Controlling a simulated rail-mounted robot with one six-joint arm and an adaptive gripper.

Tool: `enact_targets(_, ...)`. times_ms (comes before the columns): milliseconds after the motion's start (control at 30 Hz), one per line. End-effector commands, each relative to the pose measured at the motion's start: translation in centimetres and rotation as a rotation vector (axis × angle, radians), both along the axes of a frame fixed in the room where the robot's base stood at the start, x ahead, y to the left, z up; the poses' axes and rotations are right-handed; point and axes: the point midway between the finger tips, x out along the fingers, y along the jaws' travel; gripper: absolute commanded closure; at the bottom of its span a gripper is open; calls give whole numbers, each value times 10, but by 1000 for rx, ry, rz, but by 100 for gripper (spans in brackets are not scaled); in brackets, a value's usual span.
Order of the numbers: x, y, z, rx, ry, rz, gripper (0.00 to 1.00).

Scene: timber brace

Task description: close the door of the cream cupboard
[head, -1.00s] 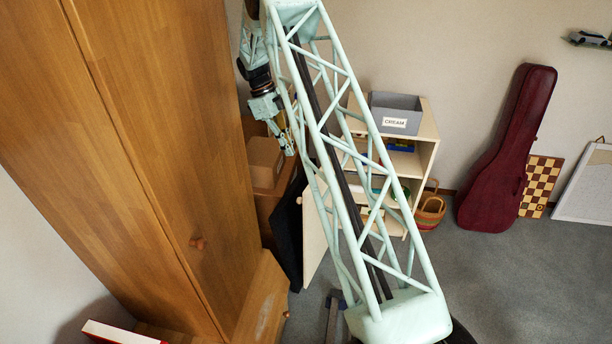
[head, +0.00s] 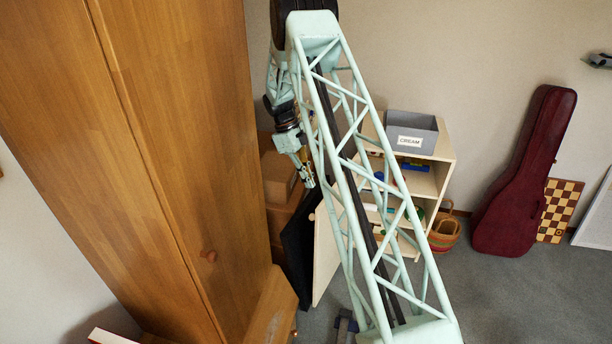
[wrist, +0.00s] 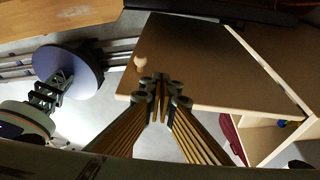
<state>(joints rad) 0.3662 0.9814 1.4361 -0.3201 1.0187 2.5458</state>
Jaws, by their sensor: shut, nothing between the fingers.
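The cream cupboard (head: 446,185) stands against the back wall, with a grey box labelled CREAM (head: 411,133) on top. Its door (head: 324,250) stands open, swung out to the front left; my arm covers part of it. In the wrist view the door (wrist: 205,65) shows as a broad panel with a round knob (wrist: 141,62) near its left end. My gripper (head: 309,184) is shut and empty, near the door's top edge in the head view. In the wrist view the fingertips (wrist: 160,84) overlap the door's picture near the knob; I cannot tell whether they touch.
A tall wooden wardrobe (head: 170,150) fills the left side. Cardboard boxes (head: 279,178) and a dark flat thing (head: 296,255) stand between it and the door. A wicker basket (head: 445,233) and a dark red instrument case (head: 525,170) stand to the right. Grey floor (head: 520,300) is free at the front right.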

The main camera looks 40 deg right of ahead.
Motion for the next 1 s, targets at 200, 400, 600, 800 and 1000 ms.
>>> enact_targets(200,-12,-6,-24,0,0,-2,100)
enact_targets(400,-32,-15,-23,0,0,-1,100)
enact_targets(600,-42,-20,-22,0,-1,0,100)
enact_targets(800,-44,-21,-22,0,-1,0,100)
enact_targets(1000,-44,-21,-22,0,-1,0,100)
